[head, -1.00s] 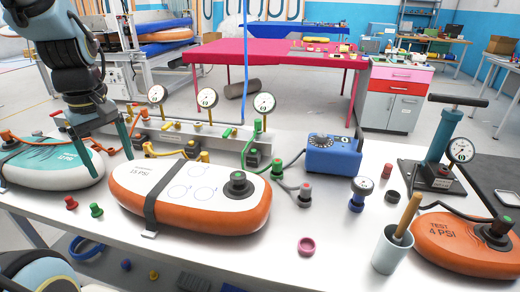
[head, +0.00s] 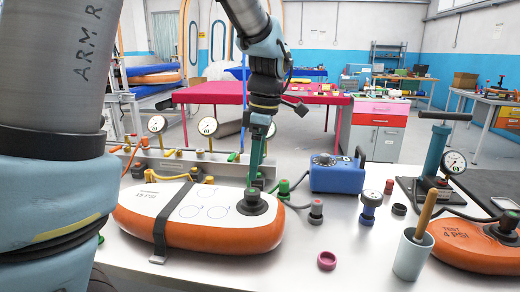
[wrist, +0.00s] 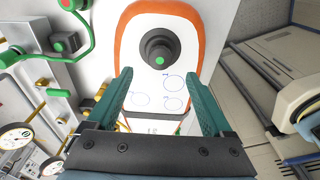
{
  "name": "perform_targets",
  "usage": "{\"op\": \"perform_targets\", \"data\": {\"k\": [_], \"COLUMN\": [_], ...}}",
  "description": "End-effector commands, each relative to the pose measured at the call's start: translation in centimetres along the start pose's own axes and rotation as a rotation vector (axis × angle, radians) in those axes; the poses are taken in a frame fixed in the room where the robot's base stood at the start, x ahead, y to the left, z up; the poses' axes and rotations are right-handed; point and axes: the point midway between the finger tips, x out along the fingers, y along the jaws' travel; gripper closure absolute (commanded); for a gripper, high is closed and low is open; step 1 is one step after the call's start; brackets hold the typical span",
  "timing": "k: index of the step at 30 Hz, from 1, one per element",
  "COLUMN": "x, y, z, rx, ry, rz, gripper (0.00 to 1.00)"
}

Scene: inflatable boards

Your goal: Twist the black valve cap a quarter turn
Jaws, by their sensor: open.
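The black valve cap (head: 252,203) sits upright at the right end of the white-topped, orange-sided board (head: 150,205) on the bench. In the wrist view the cap (wrist: 159,48) shows from above, with a green centre. My gripper (head: 256,180) points down, just above the cap in the head view. In the wrist view my gripper (wrist: 158,78) has its teal fingers spread apart and empty. The cap lies beyond the fingertips, not between them. The head view does not show the exact gap to the cap.
A dark strap (head: 160,240) crosses the board. Behind stand gauges (head: 208,126) on a manifold, hoses and a blue box (head: 336,174). A pink ring (head: 326,261), a grey cup (head: 411,255) and an orange board (head: 470,245) are to the right. Bare bench lies around the ring.

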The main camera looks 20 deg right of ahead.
Motion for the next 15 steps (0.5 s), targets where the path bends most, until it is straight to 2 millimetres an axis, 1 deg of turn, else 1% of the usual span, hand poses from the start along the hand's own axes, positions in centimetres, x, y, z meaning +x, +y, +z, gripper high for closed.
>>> {"op": "perform_targets", "data": {"k": [1, 3, 9, 15], "x": [1.0, 2.3, 5.3, 6.8], "y": [-0.1, -0.1, -0.1, -0.1], "z": [-0.1, -0.1, 0.0, 0.0], "rx": [-0.001, -0.001, 0.000, 0.001], "ry": [0.002, 0.002, 0.001, 0.000], "rz": [-0.005, -0.005, -0.004, -0.001], "gripper": [0.15, 0.15, 0.15, 0.15]}}
